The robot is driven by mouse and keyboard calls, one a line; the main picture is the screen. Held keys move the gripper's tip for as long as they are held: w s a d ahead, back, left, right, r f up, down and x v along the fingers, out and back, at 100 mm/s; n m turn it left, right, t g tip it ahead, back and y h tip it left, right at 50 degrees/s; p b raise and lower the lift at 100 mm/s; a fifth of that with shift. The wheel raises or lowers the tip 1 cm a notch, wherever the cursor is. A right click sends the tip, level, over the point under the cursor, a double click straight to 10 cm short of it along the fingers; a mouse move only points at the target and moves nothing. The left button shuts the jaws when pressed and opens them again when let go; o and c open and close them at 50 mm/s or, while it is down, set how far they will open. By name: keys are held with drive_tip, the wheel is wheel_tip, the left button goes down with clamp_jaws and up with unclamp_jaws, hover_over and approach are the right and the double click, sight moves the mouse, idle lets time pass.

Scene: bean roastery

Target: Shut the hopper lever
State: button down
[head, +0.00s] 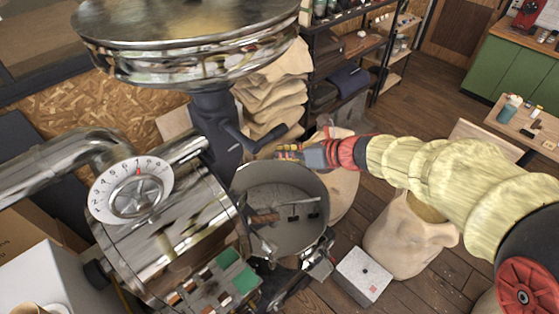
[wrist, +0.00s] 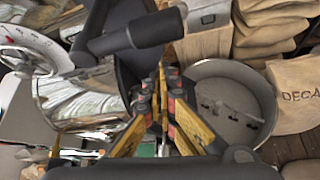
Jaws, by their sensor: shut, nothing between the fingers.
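The hopper lever (head: 243,139) is a dark grey bar with a thick round handle, on the dark neck (head: 217,122) under the shiny steel hopper (head: 190,45). In the wrist view the lever (wrist: 125,40) crosses the upper middle, just beyond my fingertips and a little left of them. My gripper (head: 283,151) is shut and empty. It points left, close to the handle end and above the rim of the cooling bin. Its closed fingers also show in the wrist view (wrist: 163,85). I cannot tell whether the fingertips touch the lever.
The round cooling bin (head: 240,187) stands below my gripper. The steel roaster drum (head: 170,235) with a white dial (head: 130,191) is at left. Stacked sacks (head: 275,85) and a dark shelf rack (head: 345,50) stand behind. An open sack (head: 405,240) stands under my arm.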

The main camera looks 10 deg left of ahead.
drive_tip(key=shift+w+d+r+n+t+h, duration=0.2)
drive_tip(key=shift+w+r+n+t, duration=0.05)
drive_tip(key=shift+r, duration=0.35)
drive_tip(key=shift+w+d+r+n+t+h, duration=0.15)
drive_tip(key=shift+w+r+n+t+h, duration=0.1)
drive_tip(key=shift+r, duration=0.35)
drive_tip(key=shift+s, duration=0.1)
